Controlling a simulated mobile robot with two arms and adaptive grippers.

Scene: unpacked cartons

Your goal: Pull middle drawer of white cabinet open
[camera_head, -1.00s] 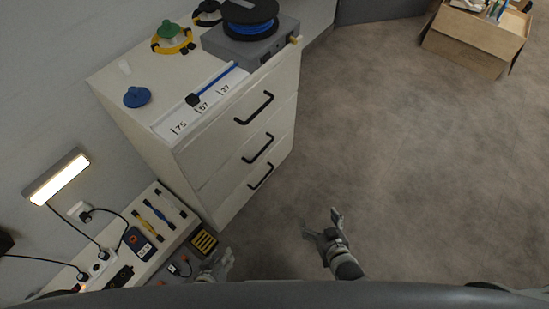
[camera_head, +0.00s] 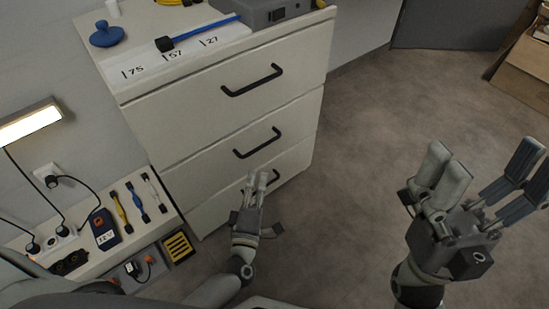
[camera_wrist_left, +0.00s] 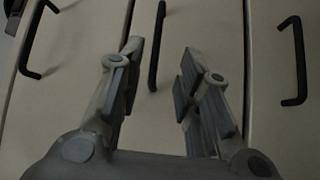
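The white cabinet (camera_head: 222,120) has three drawers with black bar handles, its front facing right in the head view. The middle drawer (camera_head: 200,165) is shut, its handle (camera_head: 258,145) unobstructed. My left gripper (camera_head: 259,180) is in front of the cabinet, its fingers overlapping the lower handle (camera_head: 272,178) in the head view. In the left wrist view my left gripper (camera_wrist_left: 165,65) is open, with the middle handle (camera_wrist_left: 156,50) showing between and beyond its fingers, apart from them. My right gripper (camera_head: 482,170) is open and empty over the floor at right.
The cabinet top holds a blue knob-like object (camera_head: 108,34), a grey box (camera_head: 270,12) and a blue rod (camera_head: 205,30). A low bench (camera_head: 130,243) with tools and plugs stands left of the cabinet. The floor (camera_head: 365,130) in front is clear; a carton (camera_head: 525,70) stands far right.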

